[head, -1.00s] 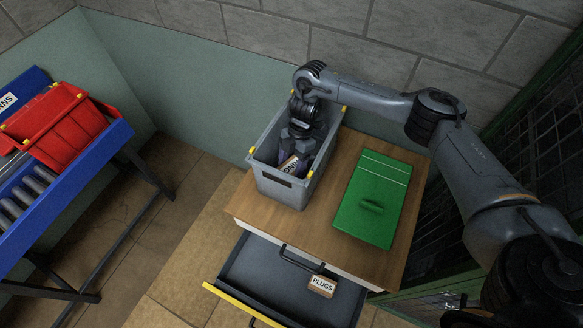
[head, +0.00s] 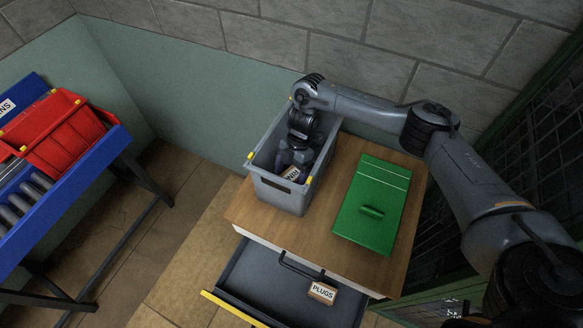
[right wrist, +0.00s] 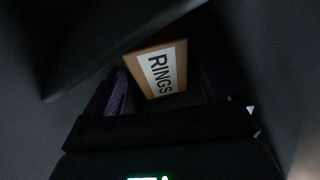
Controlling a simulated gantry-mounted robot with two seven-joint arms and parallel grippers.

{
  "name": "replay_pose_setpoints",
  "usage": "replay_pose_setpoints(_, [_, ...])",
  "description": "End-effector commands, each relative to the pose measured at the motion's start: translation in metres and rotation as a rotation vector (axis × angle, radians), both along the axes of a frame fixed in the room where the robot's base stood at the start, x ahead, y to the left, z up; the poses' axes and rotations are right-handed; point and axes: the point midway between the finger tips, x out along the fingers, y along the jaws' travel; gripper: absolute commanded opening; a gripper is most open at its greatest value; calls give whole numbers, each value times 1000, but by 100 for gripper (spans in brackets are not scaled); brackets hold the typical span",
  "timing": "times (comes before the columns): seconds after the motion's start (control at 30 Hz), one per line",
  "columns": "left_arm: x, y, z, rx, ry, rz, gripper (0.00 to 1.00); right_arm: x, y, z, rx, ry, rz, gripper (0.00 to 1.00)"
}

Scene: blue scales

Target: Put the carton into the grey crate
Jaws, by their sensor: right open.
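The grey crate (head: 285,199) with yellow corner clips stands on the wooden top of the cabinet. A brown carton (head: 291,174) with a white label lies inside it, partly hidden by my gripper and the crate wall. In the right wrist view the carton (right wrist: 162,72) reads "RINGS" and sits tilted between the purple finger pads. My right gripper (head: 296,164) reaches down into the crate with its fingers open around the carton. Whether a pad touches it cannot be told. My left gripper is in neither view.
A green lid-like box (head: 373,205) with a handle lies right of the crate. A red bin (head: 58,131) stands on a blue roller stand (head: 95,163) at the left.

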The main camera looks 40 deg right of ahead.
Motion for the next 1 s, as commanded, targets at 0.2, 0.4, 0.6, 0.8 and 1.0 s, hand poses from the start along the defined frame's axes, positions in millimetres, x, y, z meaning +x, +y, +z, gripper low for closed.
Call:
replay_pose_setpoints(0.2, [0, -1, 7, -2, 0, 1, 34, 3, -7, 19, -1, -3, 0, 90])
replay_pose_setpoints(0.4, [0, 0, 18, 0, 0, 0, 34, 8, -21, 52, -3, -4, -1, 90])
replay_pose_setpoints(0.6, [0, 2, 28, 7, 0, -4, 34, 12, -34, 84, -2, -3, -1, 90])
replay_pose_setpoints(0.8, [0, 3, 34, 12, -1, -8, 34, 15, -43, 104, -1, -2, -1, 90])
replay_pose_setpoints(1.0, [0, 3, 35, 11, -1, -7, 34, 15, -46, 110, 0, 0, -1, 90])
